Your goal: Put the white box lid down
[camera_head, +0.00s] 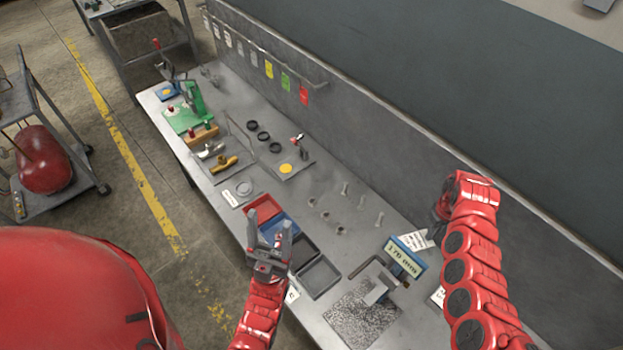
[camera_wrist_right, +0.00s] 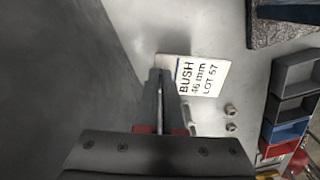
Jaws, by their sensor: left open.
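A white, flat piece lettered "BUSH 46 mm LOT 57" (camera_wrist_right: 203,78), which I take for the white box lid, shows at the fingertips in the right wrist view. In the head view it is the small white lettered piece (camera_head: 414,241) near the back wall. My right gripper (camera_wrist_right: 162,75) has its fingers close together on the lid's near edge; its grip is partly hidden. In the head view the right hand (camera_head: 442,207) is mostly behind its arm. My left gripper (camera_head: 270,238) is open and empty above the coloured bins.
Red (camera_head: 263,208), blue and dark bins (camera_head: 319,278) stand along the bench's front edge. A blue-edged "170 mm" sign (camera_head: 405,256) and a speckled plate (camera_head: 361,316) are to their right. Small metal parts (camera_head: 339,228) lie mid-bench. The grey back wall (camera_head: 400,150) is close to my right arm.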

